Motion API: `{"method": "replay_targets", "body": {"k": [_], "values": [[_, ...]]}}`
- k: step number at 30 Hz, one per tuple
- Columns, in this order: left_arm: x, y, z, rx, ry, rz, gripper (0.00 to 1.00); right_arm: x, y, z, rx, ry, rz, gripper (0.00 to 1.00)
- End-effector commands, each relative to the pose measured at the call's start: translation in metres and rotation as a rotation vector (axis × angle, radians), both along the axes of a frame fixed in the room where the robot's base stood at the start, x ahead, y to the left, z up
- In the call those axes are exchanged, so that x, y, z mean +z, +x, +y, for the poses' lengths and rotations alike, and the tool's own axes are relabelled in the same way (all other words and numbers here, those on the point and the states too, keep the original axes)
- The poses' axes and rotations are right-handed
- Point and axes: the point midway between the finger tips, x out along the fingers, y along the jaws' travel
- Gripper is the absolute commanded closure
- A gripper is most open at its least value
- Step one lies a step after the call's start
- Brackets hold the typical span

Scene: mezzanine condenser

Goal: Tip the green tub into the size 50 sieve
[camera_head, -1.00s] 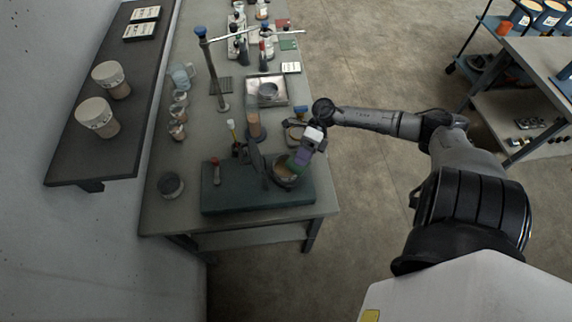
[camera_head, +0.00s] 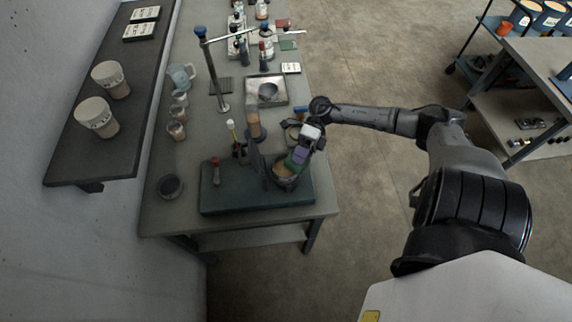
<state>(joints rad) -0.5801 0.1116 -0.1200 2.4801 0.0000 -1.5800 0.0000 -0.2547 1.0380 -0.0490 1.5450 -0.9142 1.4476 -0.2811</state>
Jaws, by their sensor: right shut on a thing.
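My right gripper (camera_head: 307,142) reaches in from the right above the front right of the bench. It is shut on the green tub (camera_head: 297,159), which is strongly tilted with its mouth down to the left. The tub is over a round sieve (camera_head: 285,181) at the right of the dark green base. Tan material shows inside the sieve. The size mark on the sieve is too small to read. The tub's mouth and the fingertips are partly hidden. My left gripper is not in view.
The dark green base (camera_head: 235,198) stands at the bench's front edge, with a red-topped tool (camera_head: 215,170) on it. A dark round dish (camera_head: 170,186) lies to its left. A metal stand (camera_head: 213,75), a tray (camera_head: 266,92) and several cups are behind.

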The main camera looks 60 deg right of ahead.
Motion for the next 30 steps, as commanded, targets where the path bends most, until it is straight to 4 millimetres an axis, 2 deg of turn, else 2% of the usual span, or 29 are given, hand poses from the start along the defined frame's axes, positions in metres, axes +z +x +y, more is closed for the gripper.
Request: {"method": "replay_targets", "body": {"k": [30], "values": [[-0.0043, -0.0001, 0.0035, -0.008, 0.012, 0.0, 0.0, 0.0036, 0.0036, -0.0014, -0.001, 0.021, 0.109, 0.62]]}}
